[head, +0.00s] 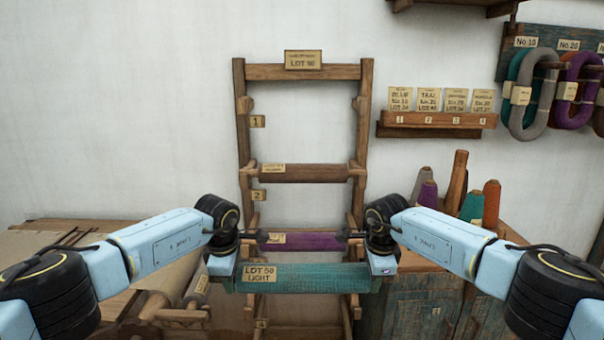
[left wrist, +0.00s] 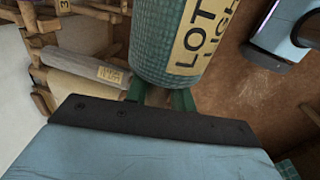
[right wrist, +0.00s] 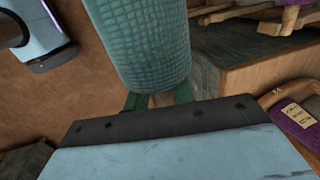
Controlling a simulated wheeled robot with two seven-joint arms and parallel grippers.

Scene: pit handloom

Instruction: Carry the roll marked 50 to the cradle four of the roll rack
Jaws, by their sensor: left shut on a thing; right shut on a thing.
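The teal roll (head: 305,278) has a tag reading LOT 50 LIGHT and hangs level in front of the rack's lower part. My left gripper (head: 222,268) is shut on its left end, and my right gripper (head: 383,268) on its right end. The roll also shows in the left wrist view (left wrist: 160,45) and the right wrist view (right wrist: 140,45). The wooden roll rack (head: 243,145) stands against the wall. The tag of cradle four (head: 261,324) shows below the held roll; the roll hides much of the rack there.
On the rack, a brown roll (head: 305,173) lies above tag 2 and a purple roll (head: 300,241) lies behind my grippers. The top cradle, tag 1 (head: 257,121), is empty. A wooden bench (head: 95,245) is at left, a cabinet (head: 425,300) with yarn cones at right.

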